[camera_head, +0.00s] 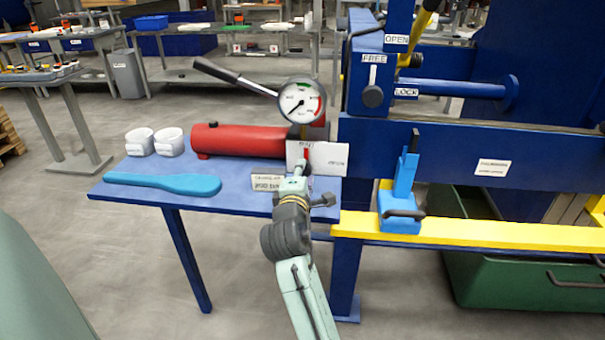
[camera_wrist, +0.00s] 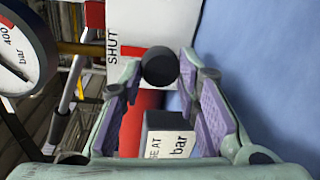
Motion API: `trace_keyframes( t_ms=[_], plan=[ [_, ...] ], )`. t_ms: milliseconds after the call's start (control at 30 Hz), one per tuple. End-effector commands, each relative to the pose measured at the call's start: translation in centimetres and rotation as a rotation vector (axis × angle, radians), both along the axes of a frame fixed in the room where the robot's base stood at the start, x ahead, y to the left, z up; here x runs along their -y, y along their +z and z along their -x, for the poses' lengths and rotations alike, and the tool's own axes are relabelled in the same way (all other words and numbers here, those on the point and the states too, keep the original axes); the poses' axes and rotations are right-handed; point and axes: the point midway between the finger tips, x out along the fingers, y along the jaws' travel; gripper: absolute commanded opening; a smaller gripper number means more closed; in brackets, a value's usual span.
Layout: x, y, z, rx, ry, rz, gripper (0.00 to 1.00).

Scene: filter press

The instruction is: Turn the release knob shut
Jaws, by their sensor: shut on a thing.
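The release knob (camera_wrist: 160,67) is a round black knob in front of a white plate (camera_wrist: 140,28) marked SHUT in the wrist view. My gripper (camera_wrist: 162,76) has its purple-padded fingertips on either side of the knob and is shut on it. The knob's turn angle cannot be told.
A red pump cylinder (camera_head: 245,140) with a long lever (camera_head: 235,76) and a pressure gauge (camera_head: 301,102) stands behind my gripper. The blue press frame (camera_head: 450,147) is to the right.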

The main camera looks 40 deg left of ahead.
Motion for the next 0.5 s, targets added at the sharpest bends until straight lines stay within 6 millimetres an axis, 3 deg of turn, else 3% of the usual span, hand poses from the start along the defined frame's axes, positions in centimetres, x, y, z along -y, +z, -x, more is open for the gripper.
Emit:
trace_keyframes(
  t_ms=[433,467,500],
  plan=[
    [0.00,0.09,-0.01,0.008,0.001,0.008,0.02],
    [0.00,0.09,-0.01,0.007,0.001,0.007,0.31],
    [0.00,0.08,-0.01,0.007,0.000,0.007,0.34]
  ],
)
